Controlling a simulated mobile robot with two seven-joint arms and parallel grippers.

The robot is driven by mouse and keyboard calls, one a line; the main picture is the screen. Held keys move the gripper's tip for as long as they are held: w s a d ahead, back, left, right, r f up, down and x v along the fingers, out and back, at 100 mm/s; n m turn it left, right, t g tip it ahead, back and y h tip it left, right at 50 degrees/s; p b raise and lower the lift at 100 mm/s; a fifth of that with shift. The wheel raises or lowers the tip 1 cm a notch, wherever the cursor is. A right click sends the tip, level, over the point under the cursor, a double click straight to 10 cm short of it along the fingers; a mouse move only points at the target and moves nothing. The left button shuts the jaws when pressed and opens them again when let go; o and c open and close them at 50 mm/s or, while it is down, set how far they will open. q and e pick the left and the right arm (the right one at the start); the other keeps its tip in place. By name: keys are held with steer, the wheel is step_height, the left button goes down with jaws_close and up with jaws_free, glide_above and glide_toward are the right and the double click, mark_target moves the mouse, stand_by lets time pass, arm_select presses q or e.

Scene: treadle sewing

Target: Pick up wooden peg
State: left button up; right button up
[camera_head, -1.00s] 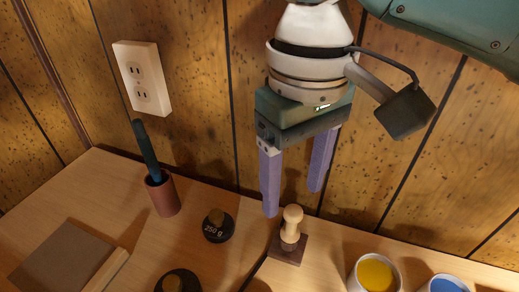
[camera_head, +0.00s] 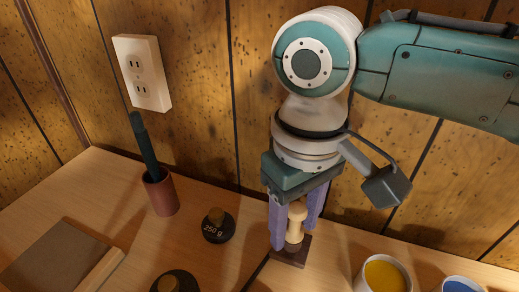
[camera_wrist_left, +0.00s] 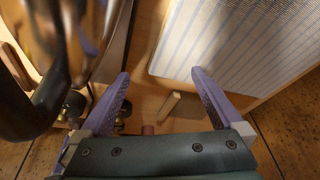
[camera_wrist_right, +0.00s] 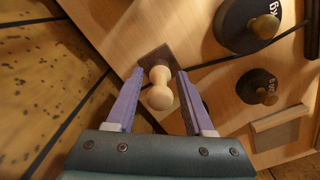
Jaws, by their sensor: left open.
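The pale wooden peg (camera_head: 295,222) stands upright on a small dark square base (camera_head: 291,251) near the back wall. My right gripper (camera_head: 294,232) points down over it, with its purple fingers on either side of the peg. In the right wrist view the peg (camera_wrist_right: 160,88) sits between the two open fingertips (camera_wrist_right: 158,78), and gaps show on both sides. My left gripper (camera_wrist_left: 163,75) is open and empty in the left wrist view, above a wooden surface. It is not in the head view.
A weight marked 250 g (camera_head: 219,226) and a reddish cup (camera_head: 160,192) holding a dark handle stand left of the peg. A yellow-filled cup (camera_head: 383,274) and a blue-filled cup (camera_head: 462,285) stand to the right. The panelled wall (camera_head: 200,120) is close behind.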

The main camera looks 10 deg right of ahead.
jaws_close()
steer(key=shift+r, duration=0.15)
stand_by(0.4)
